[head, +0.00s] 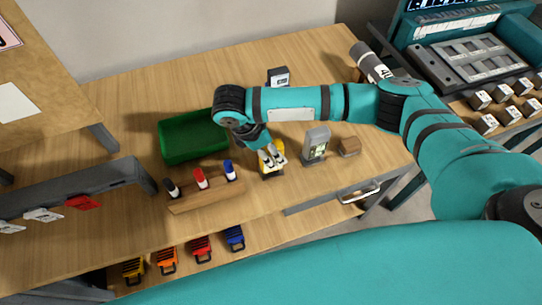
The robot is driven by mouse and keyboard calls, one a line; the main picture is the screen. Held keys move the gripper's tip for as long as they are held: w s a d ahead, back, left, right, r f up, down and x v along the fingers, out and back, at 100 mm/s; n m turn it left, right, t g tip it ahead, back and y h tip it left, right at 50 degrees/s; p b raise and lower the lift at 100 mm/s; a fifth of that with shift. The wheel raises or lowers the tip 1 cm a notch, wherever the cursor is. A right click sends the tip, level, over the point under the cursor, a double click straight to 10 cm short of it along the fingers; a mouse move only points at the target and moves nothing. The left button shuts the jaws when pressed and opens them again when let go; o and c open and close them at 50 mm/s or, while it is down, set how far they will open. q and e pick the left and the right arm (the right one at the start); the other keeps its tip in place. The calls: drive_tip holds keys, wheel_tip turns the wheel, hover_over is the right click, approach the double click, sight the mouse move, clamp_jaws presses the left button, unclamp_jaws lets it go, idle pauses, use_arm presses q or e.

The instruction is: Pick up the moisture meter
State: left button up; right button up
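My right arm comes in from the right, and its gripper (272,158) points down at a small yellow object (266,173) near the table's front edge. The fingers overlap the top of this object and hide part of it; I cannot tell whether they touch it or how far they are apart. Just to its right stands an upright grey device (316,144) with a small screen. Neither carries a label I can read, so I cannot tell for sure which is the moisture meter. My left gripper is not in view.
A green tray (192,153) lies left of the gripper. A wooden block (205,193) holds black, red and blue markers in front. A dark device (279,77) and a grey roll (367,60) stand behind my arm.

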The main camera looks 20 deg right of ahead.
sight(266, 174)
drive_tip(key=shift+x, duration=1.75)
drive_tip(key=shift+s, duration=0.1)
clamp_jaws()
